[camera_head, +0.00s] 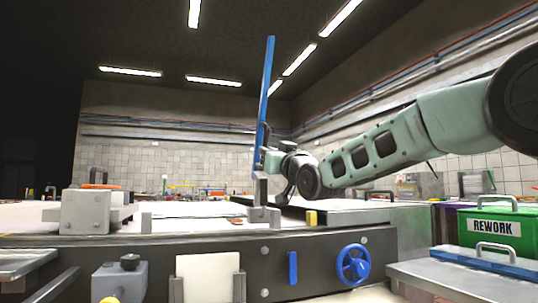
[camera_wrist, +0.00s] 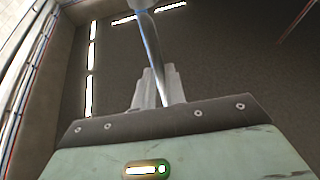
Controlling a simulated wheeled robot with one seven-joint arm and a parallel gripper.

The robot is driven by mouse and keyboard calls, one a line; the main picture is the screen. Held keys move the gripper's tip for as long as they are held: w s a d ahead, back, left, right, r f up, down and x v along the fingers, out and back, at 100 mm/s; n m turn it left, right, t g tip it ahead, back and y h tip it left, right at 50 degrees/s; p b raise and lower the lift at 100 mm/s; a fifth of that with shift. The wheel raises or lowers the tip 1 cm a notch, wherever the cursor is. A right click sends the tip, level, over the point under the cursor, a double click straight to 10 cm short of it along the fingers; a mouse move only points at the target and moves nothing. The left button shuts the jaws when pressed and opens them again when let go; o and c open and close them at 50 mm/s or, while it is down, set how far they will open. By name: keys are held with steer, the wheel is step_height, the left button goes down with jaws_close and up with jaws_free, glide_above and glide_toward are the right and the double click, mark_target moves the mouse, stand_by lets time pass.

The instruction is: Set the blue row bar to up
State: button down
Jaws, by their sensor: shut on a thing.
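The blue row bar (camera_head: 266,95) stands nearly upright in the head view, leaning a little to the right at its top. Its lower end meets a grey bracket (camera_head: 263,212) on the machine bed. My gripper (camera_head: 265,160) is at the bar's lower part, shut on it. In the wrist view, the bar shows as a long shaft (camera_wrist: 151,50) running up from my gripper fingers (camera_wrist: 160,92). The exact finger contact is small and partly hidden in the head view.
A blue handwheel (camera_head: 353,265) and a short blue handle (camera_head: 292,268) are on the dark front panel. A green REWORK box (camera_head: 497,228) stands at the right. A grey block (camera_head: 86,211) sits on the bed's left. The space above the bed is open.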

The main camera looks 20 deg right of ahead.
steer(key=c, duration=1.5)
jaws_free()
steer(key=shift+s, duration=0.1)
steer(key=shift+o, duration=0.2)
steer(key=shift+f, duration=0.1)
steer(key=p+v, duration=0.1)
steer(key=v, duration=1.6)
steer(key=shift+s, duration=0.2)
